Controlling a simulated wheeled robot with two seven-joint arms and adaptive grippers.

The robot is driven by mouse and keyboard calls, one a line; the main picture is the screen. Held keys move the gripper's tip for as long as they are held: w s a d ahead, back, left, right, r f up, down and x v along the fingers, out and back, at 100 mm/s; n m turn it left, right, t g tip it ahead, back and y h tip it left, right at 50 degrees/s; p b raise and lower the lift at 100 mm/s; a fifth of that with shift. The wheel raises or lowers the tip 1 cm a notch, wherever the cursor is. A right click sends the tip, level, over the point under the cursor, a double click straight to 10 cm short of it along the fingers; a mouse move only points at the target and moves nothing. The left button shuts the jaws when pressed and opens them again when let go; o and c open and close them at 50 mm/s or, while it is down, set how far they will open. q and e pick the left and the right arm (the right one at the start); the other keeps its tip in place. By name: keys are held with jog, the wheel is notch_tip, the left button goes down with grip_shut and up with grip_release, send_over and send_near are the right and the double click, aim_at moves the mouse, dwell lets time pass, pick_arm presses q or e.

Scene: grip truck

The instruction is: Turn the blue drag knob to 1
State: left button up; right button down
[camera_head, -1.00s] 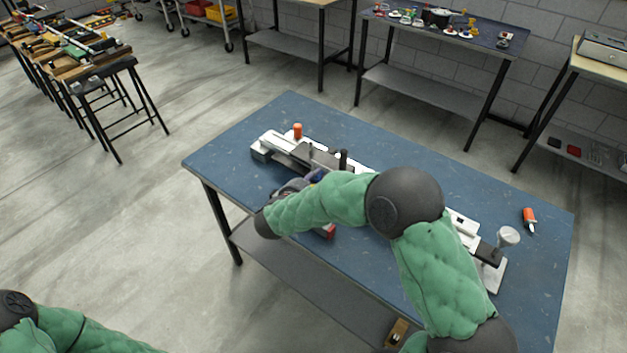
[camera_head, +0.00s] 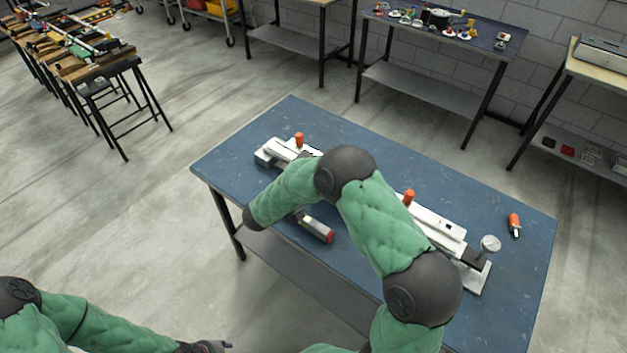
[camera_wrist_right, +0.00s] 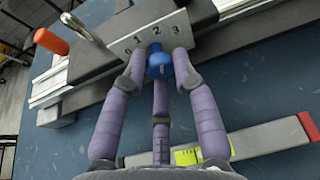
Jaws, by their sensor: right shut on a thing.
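The blue drag knob (camera_wrist_right: 159,66) sits at the lower edge of a grey dial plate (camera_wrist_right: 150,33) marked 0, 1, 2 and 3, in the right wrist view. My right gripper (camera_wrist_right: 160,63) has its three purple fingers closed around the knob, one on each side and one below. A small pale mark shows on the knob's face; I cannot tell which number it points at. In the head view my right arm covers the knob and the right gripper. My left gripper (camera_head: 207,347) shows only partly at the bottom edge, away from the table.
The white and grey device (camera_head: 437,222) lies along the blue table (camera_head: 350,130). Orange knobs (camera_head: 299,139) stand on it. A grey bar with a red end (camera_head: 318,228) lies near the front edge, and an orange-handled tool (camera_head: 514,224) lies at the right.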

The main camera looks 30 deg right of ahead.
jog(key=n+p, duration=0.1)
jog(key=n+g+p, duration=0.1)
jog(key=shift+a+f+n+h+p, duration=0.1)
jog(key=shift+f+n+h+p, duration=0.1)
jog(key=shift+n+h+p, duration=0.15)
jog(key=n+g+p, duration=0.1)
jog(key=n+g+h+p, duration=0.1)
jog(key=n, duration=0.1)
jog(key=shift+f+h, duration=0.2)
jog(key=shift+h, duration=0.05)
dwell(0.4)
jog(key=c, duration=1)
grip_release()
jog(key=shift+a, duration=0.1)
jog(key=shift+w+r, duration=0.1)
jog(key=shift+r, duration=0.1)
